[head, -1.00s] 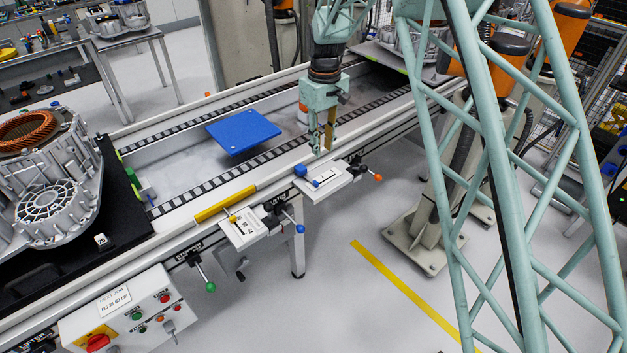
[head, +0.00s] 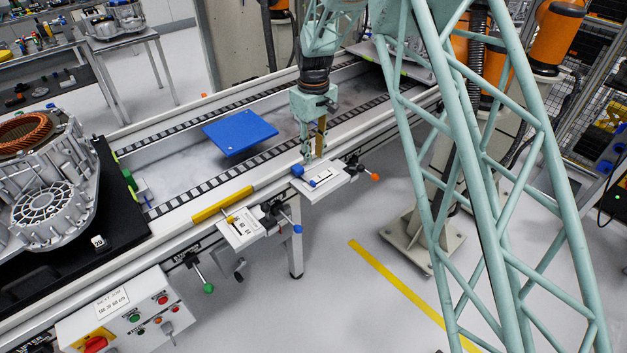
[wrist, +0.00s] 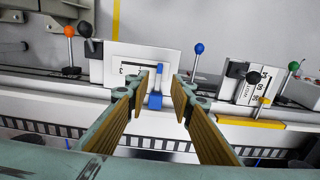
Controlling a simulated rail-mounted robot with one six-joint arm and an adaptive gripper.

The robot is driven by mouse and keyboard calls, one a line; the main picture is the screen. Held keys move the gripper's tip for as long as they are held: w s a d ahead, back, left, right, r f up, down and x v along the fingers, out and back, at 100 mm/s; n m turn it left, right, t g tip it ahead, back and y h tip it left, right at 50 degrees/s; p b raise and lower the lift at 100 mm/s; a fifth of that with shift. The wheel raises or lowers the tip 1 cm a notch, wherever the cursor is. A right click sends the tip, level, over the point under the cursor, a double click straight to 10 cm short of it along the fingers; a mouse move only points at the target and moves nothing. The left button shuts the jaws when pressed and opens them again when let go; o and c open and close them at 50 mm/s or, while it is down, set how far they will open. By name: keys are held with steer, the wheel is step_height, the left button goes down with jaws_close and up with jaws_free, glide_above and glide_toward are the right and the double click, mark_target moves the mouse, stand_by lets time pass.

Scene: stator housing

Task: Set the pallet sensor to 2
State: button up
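A white plate (head: 328,183) with a blue block (head: 297,170) and a small blue lever stands on the conveyor's near rail; it may be the pallet sensor. In the wrist view, the plate (wrist: 118,62) carries dark markings too small to read. The blue lever (wrist: 155,70) stands upright near its right part, with the blue block (wrist: 155,101) below. My gripper (head: 314,155) is over the plate's back edge, close to the blue block. In the wrist view, my gripper (wrist: 163,95) is open and empty, with one finger on each side of the blue block. I cannot tell whether it touches.
A second white plate with a printed scale (wrist: 247,85) and a yellow bar (wrist: 250,122) lies to the right in the wrist view. Levers with orange (head: 375,177), blue (head: 299,229) and green knobs (head: 208,288) stick out. A blue pallet (head: 240,132) lies on the conveyor.

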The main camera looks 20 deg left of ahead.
mark_target(314, 182)
step_height(314, 182, down, 12)
steer(key=shift+f+b, duration=0.2)
steer(key=shift+b, duration=0.3)
steer(key=shift+c, duration=0.4)
jaws_close()
